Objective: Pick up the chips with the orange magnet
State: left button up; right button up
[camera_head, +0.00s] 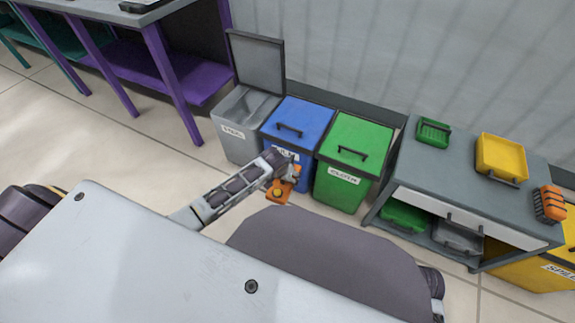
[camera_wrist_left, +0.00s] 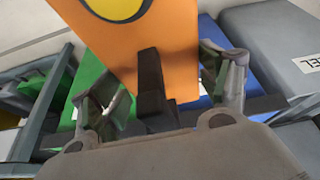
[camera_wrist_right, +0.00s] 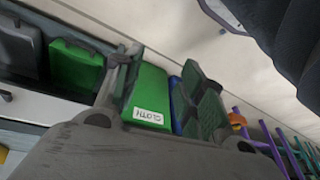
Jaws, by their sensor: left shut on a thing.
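My left gripper (camera_head: 278,178) is shut on the orange magnet (camera_head: 281,190), in front of the blue bin in the head view. In the left wrist view the magnet is an orange plate (camera_wrist_left: 180,50) with a yellow disc. Its black handle (camera_wrist_left: 150,88) is between the fingers of my left gripper (camera_wrist_left: 165,88). My right gripper (camera_wrist_right: 163,88) shows in the right wrist view with its fingers apart and nothing between them; it is not clear in the head view. I cannot make out any chips.
A grey bin (camera_head: 237,141) stands with its lid up, beside a lidded blue bin (camera_head: 300,118) and a green CLOTH bin (camera_head: 355,140). A grey workbench (camera_head: 460,165) on the right holds a green tray (camera_head: 433,132), a yellow tray (camera_head: 500,158) and an orange item (camera_head: 550,203). Purple-legged table (camera_head: 165,80) back left.

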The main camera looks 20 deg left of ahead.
pick_arm(q)
jog(key=s+f+m+b, duration=0.1)
jog(key=s+f, duration=0.8)
jog(key=f, duration=0.5)
jog(key=s+f+b, duration=0.2)
jog(key=s+f, duration=0.6)
jog(key=f, duration=0.5)
jog(key=shift+s+a+f+m+h, duration=0.2)
jog(key=shift+s+f+m+h, duration=0.15)
jog(key=shift+m+h, duration=0.05)
pick_arm(e)
jog(key=shift+w+a+f+t+y, duration=0.15)
jog(key=shift+w+a+t+y, duration=0.15)
jog(key=shift+a+t, duration=0.3)
pick_arm(q)
jog(key=shift+f, duration=0.1)
pick_arm(e)
jog(key=shift+a+f, duration=0.1)
jog(key=shift+f, duration=0.15)
pick_arm(q)
jog(key=shift+f+b, duration=3.65)
jog(key=shift+b, duration=0.35)
jog(key=shift+f+b, duration=0.5)
pick_arm(e)
notch_tip(320, 180, down, 12)
jog(key=a+m+t+y, duration=0.1)
jog(key=a+y, duration=0.1)
jog(key=shift+w+a+f+t, duration=0.2)
jog(key=shift+w+a+t, duration=0.15)
jog(key=shift+t, duration=0.05)
